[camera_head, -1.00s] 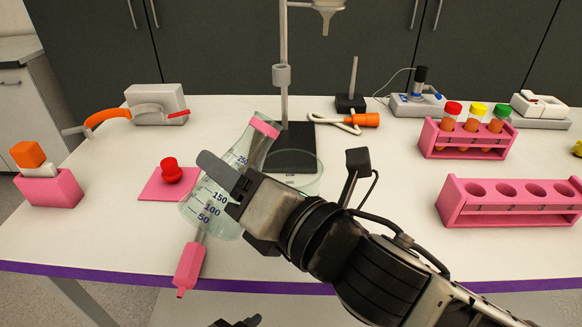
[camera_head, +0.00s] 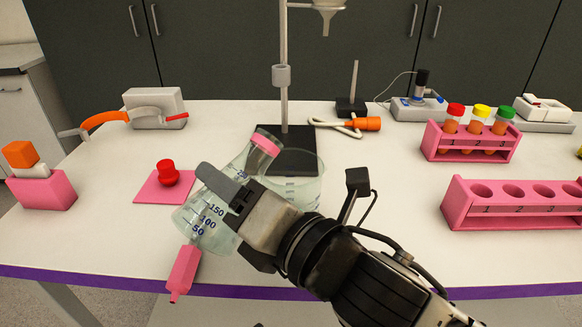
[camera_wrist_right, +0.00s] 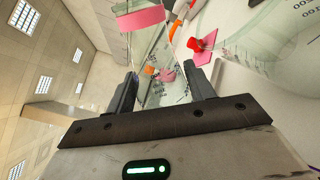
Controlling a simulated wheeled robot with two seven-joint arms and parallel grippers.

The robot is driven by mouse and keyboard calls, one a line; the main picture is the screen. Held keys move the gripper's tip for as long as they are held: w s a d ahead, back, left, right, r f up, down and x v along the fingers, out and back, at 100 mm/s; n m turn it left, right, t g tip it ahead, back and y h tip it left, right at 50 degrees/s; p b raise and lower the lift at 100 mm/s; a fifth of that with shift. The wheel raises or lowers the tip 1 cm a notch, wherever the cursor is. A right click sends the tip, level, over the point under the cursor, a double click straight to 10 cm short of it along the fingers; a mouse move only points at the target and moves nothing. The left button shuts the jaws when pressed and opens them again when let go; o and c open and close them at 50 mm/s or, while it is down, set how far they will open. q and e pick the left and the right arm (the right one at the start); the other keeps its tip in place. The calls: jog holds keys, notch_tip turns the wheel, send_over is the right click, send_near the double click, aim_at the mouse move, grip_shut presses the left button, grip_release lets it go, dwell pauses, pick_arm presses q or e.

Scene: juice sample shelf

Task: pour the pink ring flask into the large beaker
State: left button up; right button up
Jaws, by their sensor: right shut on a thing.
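The pink ring flask (camera_head: 205,224) is clear glass with blue graduations and a pink ring at its neck. My right gripper (camera_head: 222,198) is shut on it. The flask is tilted, its neck leaning up and right toward the large beaker (camera_head: 309,190). The clear beaker stands on the table in front of the stand, partly hidden by my right gripper. The flask mouth appears near the beaker's left rim; I cannot tell whether liquid is flowing. The right wrist view shows the flask (camera_wrist_right: 160,60) between the fingers and the beaker (camera_wrist_right: 275,55) at right. My left gripper is not recognisable.
A stand with a black base (camera_head: 297,160) is behind the beaker. A red-topped item sits on a pink mat (camera_head: 150,190) at left. Pink racks (camera_head: 515,212) fill the right; table between beaker and racks is clear.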

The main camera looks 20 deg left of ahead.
pick_arm(q)
jog(key=shift+r, duration=0.1)
pick_arm(e)
jog(key=shift+s, duration=0.1)
pick_arm(q)
jog(key=shift+f+b, duration=0.3)
pick_arm(e)
jog(key=shift+f+m, duration=0.1)
jog(key=shift+m, duration=0.4)
pick_arm(q)
jog(key=shift+d, duration=0.1)
pick_arm(e)
jog(key=shift+s+m, duration=0.1)
jog(key=shift+m, duration=0.3)
jog(key=shift+s+a+r+m, duration=0.1)
jog(key=shift+r+m, duration=0.4)
jog(key=shift+m, duration=0.3)
dwell(0.4)
pick_arm(q)
jog(key=shift+w+r+p, duration=0.15)
jog(key=shift+r+p, duration=0.3)
jog(key=shift+p, duration=0.1)
pick_arm(e)
jog(key=shift+w+r+m, duration=0.3)
jog(key=shift+r+m, duration=0.05)
jog(key=shift+m, duration=0.15)
